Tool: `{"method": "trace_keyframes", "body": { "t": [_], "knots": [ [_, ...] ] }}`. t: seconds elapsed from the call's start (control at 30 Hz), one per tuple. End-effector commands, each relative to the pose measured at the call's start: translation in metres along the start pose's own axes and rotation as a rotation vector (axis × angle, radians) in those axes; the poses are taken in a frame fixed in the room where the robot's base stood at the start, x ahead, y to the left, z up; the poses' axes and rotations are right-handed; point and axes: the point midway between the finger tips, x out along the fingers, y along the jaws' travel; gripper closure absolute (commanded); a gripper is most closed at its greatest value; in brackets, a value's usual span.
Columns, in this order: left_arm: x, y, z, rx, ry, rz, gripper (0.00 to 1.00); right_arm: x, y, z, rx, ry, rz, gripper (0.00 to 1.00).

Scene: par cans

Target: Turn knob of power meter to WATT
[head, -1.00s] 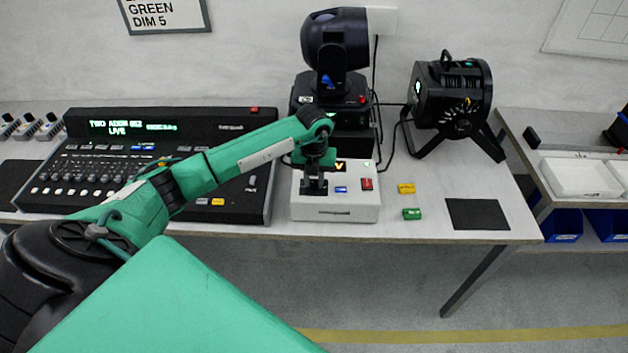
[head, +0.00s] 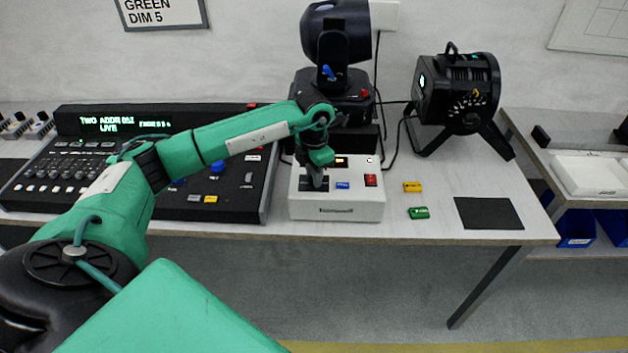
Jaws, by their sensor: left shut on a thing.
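The power meter (head: 337,207) is a white box at the front edge of the table, with a small lit display (head: 341,162), a blue button (head: 342,185) and a red switch (head: 371,180) on its top. My left gripper (head: 314,184) points down onto the left part of its top face, shut on the knob. The gripper hides the knob, so its pointer and the label WATT cannot be read. The wrist covers part of the display, which glows orange; its letter is not readable. My right gripper is not in view.
A black lighting console (head: 225,185) stands left of the meter. A moving-head light (head: 336,75) stands behind it and a par can (head: 458,95) at the back right. Yellow (head: 412,187) and green (head: 419,212) blocks and a dark mat (head: 488,213) lie to the right.

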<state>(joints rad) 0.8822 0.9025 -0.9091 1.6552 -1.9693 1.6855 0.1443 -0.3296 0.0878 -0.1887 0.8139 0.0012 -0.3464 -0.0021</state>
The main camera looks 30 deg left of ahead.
Motion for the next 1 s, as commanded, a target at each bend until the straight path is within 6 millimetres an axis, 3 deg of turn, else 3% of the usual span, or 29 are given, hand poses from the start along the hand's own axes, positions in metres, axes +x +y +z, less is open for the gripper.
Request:
{"method": "trace_keyframes", "body": {
  "t": [0.4, 0.7, 1.0],
  "knots": [
    [0.002, 0.001, 0.001, 0.394, -0.003, 0.003, 1.0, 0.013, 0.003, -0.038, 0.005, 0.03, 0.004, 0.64],
    [0.002, 0.001, 0.001, 0.679, -0.004, 0.004, 1.0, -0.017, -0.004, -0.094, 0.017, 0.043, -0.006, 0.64],
    [0.001, 0.001, 0.001, 0.964, -0.002, 0.003, 1.0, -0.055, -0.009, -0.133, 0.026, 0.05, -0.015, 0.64]
  ]
}}
